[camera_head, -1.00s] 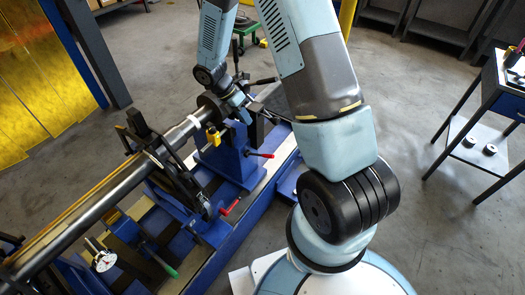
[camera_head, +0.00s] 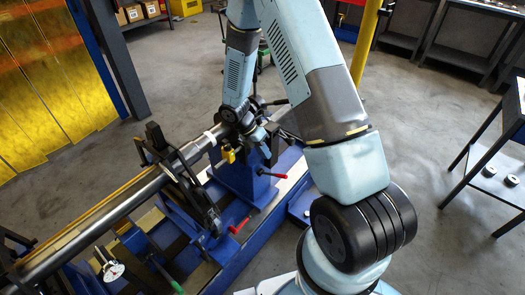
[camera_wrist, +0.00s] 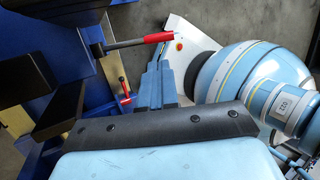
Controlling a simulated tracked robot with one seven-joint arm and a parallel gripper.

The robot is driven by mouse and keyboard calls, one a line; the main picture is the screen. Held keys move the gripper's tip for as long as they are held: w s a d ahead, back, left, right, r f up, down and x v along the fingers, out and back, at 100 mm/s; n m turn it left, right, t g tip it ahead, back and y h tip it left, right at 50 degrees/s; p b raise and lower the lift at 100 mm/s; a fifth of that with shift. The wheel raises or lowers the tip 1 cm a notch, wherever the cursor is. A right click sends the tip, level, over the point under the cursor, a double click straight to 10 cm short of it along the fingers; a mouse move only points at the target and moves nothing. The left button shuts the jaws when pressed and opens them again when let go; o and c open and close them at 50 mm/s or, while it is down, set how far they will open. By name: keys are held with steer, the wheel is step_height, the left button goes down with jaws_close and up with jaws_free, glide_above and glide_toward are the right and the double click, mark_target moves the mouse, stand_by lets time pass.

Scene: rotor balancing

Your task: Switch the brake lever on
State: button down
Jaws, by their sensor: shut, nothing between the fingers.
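Two red-handled levers show on the blue pedestal side of the machine; I cannot tell which is the brake lever. The upper red-handled lever (camera_head: 271,175) sticks out to the right from the blue pedestal; it also shows in the wrist view (camera_wrist: 150,40), roughly level. The lower red-handled lever (camera_head: 241,222) is nearer the front; it shows small in the wrist view (camera_wrist: 123,86). My gripper (camera_wrist: 163,66) is shut and empty, its fingertips just short of the upper lever's handle in that picture; contact cannot be told.
A long metal shaft (camera_head: 100,220) lies across the blue machine. A green-handled lever (camera_head: 168,278) and a dial gauge (camera_head: 110,268) are at the front left. A table (camera_head: 490,170) stands at the right. The grey floor between is clear.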

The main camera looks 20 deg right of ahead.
mark_target(281, 176)
steer(key=x, duration=1)
steer(key=shift+f, duration=0.1)
steer(key=shift+s+d+f, duration=0.4)
steer(key=shift+s+f, duration=0.1)
steer(key=shift+f, duration=0.1)
steer(key=s+d+r+v, duration=0.1)
steer(key=v, duration=1.3)
steer(key=shift+s, duration=0.25)
steer(key=shift+f, duration=0.15)
